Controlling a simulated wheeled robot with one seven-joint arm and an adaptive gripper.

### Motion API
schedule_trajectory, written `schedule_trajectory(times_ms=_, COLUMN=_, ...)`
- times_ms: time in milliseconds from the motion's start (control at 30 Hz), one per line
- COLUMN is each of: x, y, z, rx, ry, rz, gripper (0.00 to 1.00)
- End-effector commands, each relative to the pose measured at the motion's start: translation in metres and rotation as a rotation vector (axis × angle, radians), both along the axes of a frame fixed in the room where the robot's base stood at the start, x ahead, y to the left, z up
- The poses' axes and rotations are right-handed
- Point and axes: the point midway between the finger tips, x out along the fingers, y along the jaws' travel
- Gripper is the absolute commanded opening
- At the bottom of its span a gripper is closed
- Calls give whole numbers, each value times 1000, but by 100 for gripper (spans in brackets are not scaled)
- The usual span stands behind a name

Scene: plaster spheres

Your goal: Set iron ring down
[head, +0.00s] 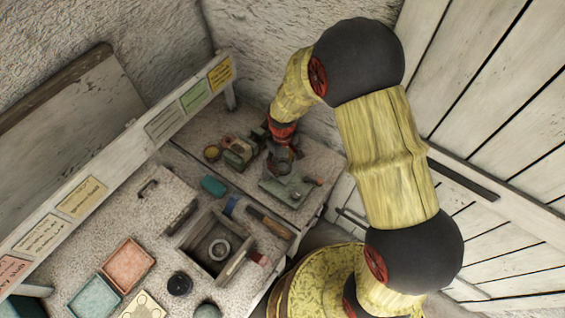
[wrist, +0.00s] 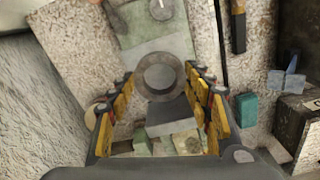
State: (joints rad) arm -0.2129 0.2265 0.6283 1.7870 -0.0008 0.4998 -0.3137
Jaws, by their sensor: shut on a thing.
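My gripper (wrist: 160,76) has its yellow and black fingers on both sides of a grey iron ring (wrist: 159,75) and is shut on it. The ring's open middle faces the wrist camera. In the head view my gripper (head: 284,158) is over the far part of the bench, close to a grey-green plate (head: 290,190); the ring is too small and hidden to make out there. The plate (wrist: 150,28) also lies past the ring in the wrist view. I cannot tell whether the ring touches anything below.
Small green and yellow things (head: 237,152) stand left of my gripper. A teal block (head: 213,186), a wooden-handled tool (head: 269,222) and a label rail (head: 150,130) are close by. Bare bench shows at the left.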

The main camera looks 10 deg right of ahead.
Motion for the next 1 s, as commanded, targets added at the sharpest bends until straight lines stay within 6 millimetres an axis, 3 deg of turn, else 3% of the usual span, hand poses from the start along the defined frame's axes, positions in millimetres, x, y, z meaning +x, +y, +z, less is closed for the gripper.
schedule_trajectory(times_ms=667, x=0, y=0, z=-13, rx=1, ry=-1, rz=0, gripper=16)
schedule_trajectory(times_ms=700, x=0, y=0, z=-12, rx=1, ry=-1, rz=0, gripper=52)
schedule_trajectory(times_ms=1000, x=0, y=0, z=-12, rx=0, ry=0, rz=0, gripper=69)
